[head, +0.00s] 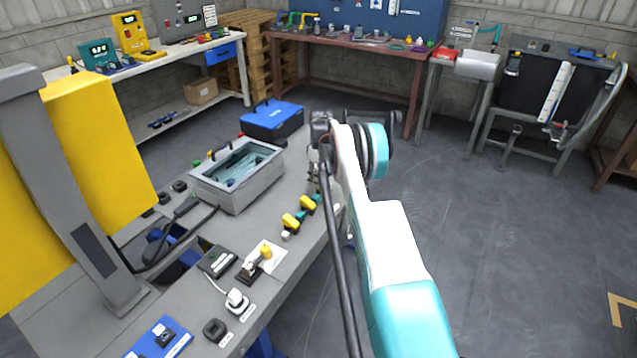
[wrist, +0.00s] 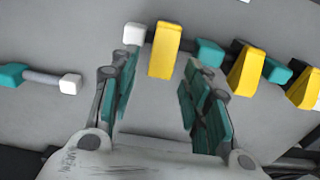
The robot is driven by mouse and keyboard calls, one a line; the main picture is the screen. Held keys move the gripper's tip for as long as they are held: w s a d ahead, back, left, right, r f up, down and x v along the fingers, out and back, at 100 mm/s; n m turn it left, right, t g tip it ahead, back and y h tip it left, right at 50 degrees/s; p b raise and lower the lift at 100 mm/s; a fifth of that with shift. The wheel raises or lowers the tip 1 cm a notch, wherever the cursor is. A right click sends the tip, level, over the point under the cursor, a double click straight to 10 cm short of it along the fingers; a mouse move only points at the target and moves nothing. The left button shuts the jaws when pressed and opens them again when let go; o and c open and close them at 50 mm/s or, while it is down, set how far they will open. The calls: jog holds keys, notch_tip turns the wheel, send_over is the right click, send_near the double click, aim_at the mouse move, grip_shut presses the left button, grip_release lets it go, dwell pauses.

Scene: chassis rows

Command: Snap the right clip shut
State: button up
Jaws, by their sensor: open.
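Three yellow clips show along a row in the wrist view. The left one (wrist: 164,50) lies just beyond and between my fingertips and looks nearly straight on. The middle one (wrist: 247,70) leans and is to the right of my right finger. The rightmost one (wrist: 305,90) also leans and is near the right edge. Two yellow clips show in the head view, a nearer one (head: 290,222) and a farther one (head: 307,203). My gripper (wrist: 162,68) is open and empty. Whether it touches a clip is unclear. The arm hides much of it in the head view.
Teal blocks (wrist: 210,52) sit between the clips, with a white end piece (wrist: 134,34) at the row's left. Another teal-and-white rod part (wrist: 45,78) lies left.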

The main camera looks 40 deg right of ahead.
notch_tip(320, 180, up, 9)
jog(key=shift+s, duration=0.2)
dwell(0.6)
